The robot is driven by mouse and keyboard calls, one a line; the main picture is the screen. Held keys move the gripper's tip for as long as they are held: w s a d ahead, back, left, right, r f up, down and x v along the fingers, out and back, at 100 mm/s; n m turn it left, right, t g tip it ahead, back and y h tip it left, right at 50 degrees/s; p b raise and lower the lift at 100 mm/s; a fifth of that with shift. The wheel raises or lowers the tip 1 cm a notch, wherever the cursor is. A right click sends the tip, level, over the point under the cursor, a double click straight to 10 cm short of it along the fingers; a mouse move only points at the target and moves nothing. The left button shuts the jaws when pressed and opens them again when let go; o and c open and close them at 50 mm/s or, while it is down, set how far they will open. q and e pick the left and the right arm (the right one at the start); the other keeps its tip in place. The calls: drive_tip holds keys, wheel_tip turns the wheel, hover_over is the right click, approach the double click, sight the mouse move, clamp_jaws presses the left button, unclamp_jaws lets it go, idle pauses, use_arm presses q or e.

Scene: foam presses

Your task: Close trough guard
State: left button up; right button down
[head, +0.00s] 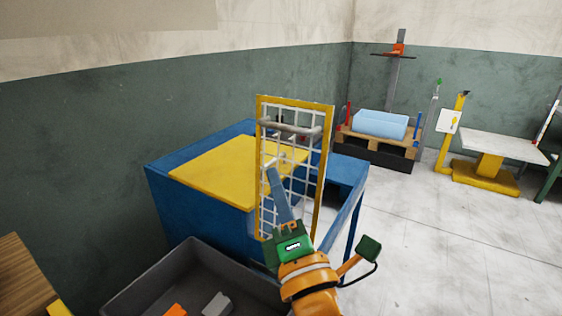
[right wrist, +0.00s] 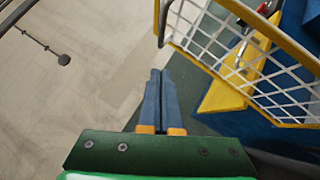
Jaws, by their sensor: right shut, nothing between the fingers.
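The trough guard (head: 324,165) is a yellow frame with white wire mesh. It stands upright at the near right side of a blue machine (head: 205,215) with a yellow top panel (head: 225,172). A grey bar handle (head: 290,129) crosses its upper part. My right gripper (head: 271,168) is in front of the mesh in the head view, its blue fingers together and empty. In the right wrist view the fingertips (right wrist: 159,72) point past the guard (right wrist: 262,28), which is at the upper right, apart from them. My left gripper is not in view.
A dark grey bin (head: 150,280) with orange and grey pieces stands at the near left, beside a wooden surface (head: 22,275). A pallet (head: 375,145) with light blue foam and a yellow-based table (head: 490,165) stand farther back. The floor at right is clear.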

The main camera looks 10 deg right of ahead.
drive_tip(key=w+r+p, duration=0.1)
drive_tip(key=w, duration=0.1)
drive_tip(key=w+d+r+p, duration=0.1)
drive_tip(key=w, duration=0.1)
drive_tip(key=w+d+r+p, duration=0.1)
drive_tip(key=w, duration=0.1)
drive_tip(key=shift+w+r, duration=0.1)
drive_tip(key=shift+r, duration=0.15)
drive_tip(key=shift+w+d, duration=0.25)
drive_tip(key=shift+w, duration=0.15)
